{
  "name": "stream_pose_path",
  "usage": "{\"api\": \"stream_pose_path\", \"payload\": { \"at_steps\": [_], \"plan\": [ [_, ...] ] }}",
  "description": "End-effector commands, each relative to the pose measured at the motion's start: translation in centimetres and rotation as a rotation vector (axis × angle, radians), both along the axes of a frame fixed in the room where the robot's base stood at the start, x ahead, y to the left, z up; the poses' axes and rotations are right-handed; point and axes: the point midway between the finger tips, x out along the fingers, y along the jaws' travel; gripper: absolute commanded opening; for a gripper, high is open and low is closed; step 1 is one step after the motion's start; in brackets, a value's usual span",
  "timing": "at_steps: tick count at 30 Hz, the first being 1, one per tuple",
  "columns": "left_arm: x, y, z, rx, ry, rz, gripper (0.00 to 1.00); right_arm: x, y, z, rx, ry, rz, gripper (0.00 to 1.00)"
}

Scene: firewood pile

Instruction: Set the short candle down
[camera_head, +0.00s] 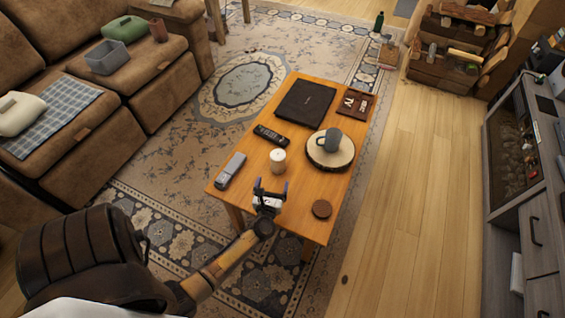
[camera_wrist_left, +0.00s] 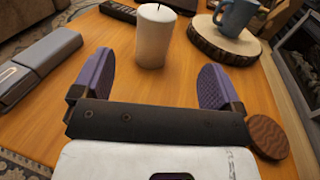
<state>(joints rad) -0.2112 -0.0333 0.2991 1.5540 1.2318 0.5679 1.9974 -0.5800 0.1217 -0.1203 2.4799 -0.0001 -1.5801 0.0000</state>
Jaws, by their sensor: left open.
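The short white candle (camera_head: 278,160) stands upright on the wooden coffee table (camera_head: 240,190). In the left wrist view the candle (camera_wrist_left: 154,36) shows a dark wick and stands just beyond the fingers, apart from them. My left gripper (camera_head: 270,187) is open and empty, on the near side of the candle. Its two purple finger pads (camera_wrist_left: 153,80) are spread wide in the left wrist view, with bare table between them. My right gripper is not in either view.
A grey case (camera_head: 230,170) and black remote (camera_head: 270,135) lie left of the candle. A mug (camera_head: 332,138) stands on a wood slice (camera_head: 343,154) to the right. A brown coaster (camera_head: 322,208) lies near the front edge. A black laptop (camera_head: 305,102) and brown tray (camera_head: 355,104) lie farther back.

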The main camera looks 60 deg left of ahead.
Motion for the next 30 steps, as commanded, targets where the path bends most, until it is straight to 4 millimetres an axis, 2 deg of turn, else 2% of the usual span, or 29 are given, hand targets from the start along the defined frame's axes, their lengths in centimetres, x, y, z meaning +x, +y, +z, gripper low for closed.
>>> {"api": "stream_pose_path", "payload": {
  "at_steps": [12, 24, 30],
  "plan": [
    [4.4, 5.1, -0.2, -0.004, -0.007, 0.007, 0.92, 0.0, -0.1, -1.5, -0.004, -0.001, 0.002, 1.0],
    [5.6, 6.6, -0.2, -0.002, -0.005, 0.007, 0.92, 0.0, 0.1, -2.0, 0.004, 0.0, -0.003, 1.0],
    [6.9, 8.3, -0.6, -0.002, -0.007, 0.007, 0.92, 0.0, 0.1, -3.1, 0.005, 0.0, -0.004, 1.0]
  ]
}}
